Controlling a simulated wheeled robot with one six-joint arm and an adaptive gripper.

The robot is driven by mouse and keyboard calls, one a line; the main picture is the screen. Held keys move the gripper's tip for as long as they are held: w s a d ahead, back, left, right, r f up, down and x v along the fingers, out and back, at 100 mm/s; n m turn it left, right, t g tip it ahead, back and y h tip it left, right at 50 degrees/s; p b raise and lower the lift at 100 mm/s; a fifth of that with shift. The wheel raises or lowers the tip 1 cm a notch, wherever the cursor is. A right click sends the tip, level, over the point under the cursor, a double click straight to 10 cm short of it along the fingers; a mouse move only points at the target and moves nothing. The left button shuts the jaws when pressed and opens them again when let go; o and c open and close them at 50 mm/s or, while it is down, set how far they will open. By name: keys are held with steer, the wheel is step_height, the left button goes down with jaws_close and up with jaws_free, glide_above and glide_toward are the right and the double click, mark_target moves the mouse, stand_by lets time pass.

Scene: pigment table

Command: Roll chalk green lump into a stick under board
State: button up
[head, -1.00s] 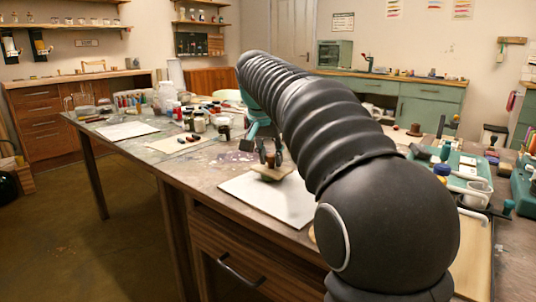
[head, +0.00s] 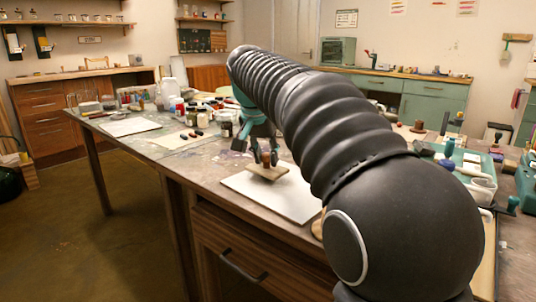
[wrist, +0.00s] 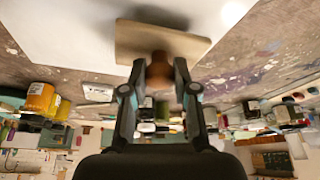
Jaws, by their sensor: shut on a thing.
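My gripper (head: 265,158) is shut on the brown knob (wrist: 159,68) of a small flat wooden board (head: 267,174). The board (wrist: 158,42) also shows in the wrist view, with the fingers on either side of its knob. It is over the far-left part of a white slab (head: 285,200) on the table. A dark shadow lies beside the board on the slab. I cannot tell if the board rests on something or hangs just above. No chalk green lump can be made out; anything beneath the board is hidden.
Jars (head: 195,118) and bottles stand beyond the board, near another pale sheet (head: 185,138). A teal tray (head: 470,160) with tools is at the right. My arm covers the table's middle. The near-left slab area is clear.

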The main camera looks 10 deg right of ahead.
steer(key=shift+s+a, duration=0.4)
steer(key=shift+a, duration=0.15)
steer(key=shift+s+a, duration=0.1)
steer(key=shift+s+a, duration=0.3)
steer(key=shift+a, duration=0.1)
steer(key=shift+w+d+f+p, duration=0.1)
steer(key=shift+w+d+p, duration=0.6)
steer(key=shift+w+d, duration=0.35)
steer(key=shift+s+d, duration=0.1)
steer(key=shift+d, duration=0.05)
steer(key=shift+w+d+p, duration=0.7)
steer(key=shift+w+d, duration=0.05)
steer(key=shift+d, duration=0.3)
steer(key=shift+s+a, duration=0.9)
steer(key=shift+a, duration=0.3)
steer(key=shift+a, duration=0.1)
